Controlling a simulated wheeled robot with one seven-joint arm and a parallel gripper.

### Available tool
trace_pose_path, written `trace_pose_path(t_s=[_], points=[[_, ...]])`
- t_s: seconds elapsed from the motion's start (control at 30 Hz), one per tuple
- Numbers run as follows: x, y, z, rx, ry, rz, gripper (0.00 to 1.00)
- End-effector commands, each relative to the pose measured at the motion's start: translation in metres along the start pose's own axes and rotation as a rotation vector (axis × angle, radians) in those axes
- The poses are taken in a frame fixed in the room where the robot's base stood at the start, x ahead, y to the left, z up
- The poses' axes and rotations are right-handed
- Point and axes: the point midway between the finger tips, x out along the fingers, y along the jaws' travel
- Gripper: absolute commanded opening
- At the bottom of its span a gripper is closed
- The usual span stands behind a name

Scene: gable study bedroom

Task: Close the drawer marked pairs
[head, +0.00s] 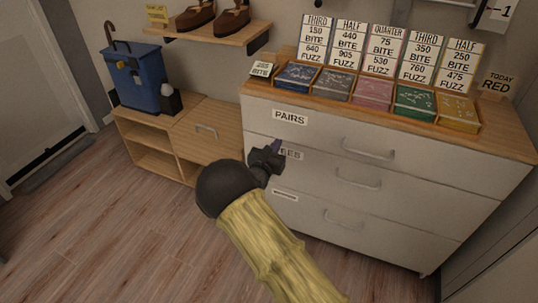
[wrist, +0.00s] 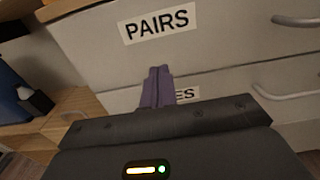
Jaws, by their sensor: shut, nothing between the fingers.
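The drawer marked PAIRS (head: 325,128) is the top drawer of a white chest, with its label at the left and a bar handle (head: 368,150) further right. It also fills the upper part of the wrist view (wrist: 225,45). Its front looks flush, or nearly so, with the drawer below; a small gap cannot be told. My gripper (head: 276,146) is shut and empty, its purple fingers pointing at the chest. In the wrist view the fingertips (wrist: 159,72) overlap the lower edge of the PAIRS front, below its label. Contact cannot be told.
The second drawer (head: 325,172) has a label partly hidden by my fingers; a third is below. Trays of colored pieces and price cards (head: 389,45) stand on top. A low wooden cabinet (head: 190,135) with a blue bin (head: 137,75) is left.

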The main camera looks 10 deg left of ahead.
Motion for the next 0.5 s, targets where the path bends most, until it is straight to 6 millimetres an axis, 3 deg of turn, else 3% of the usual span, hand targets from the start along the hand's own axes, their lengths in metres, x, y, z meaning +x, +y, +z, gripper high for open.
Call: trace_pose_path(t_s=[0.2,0.5], points=[[-0.042,0.002,0.001,-0.001,0.002,0.004,0.0],[-0.056,0.002,-0.001,0.0,0.001,0.003,0.0]])
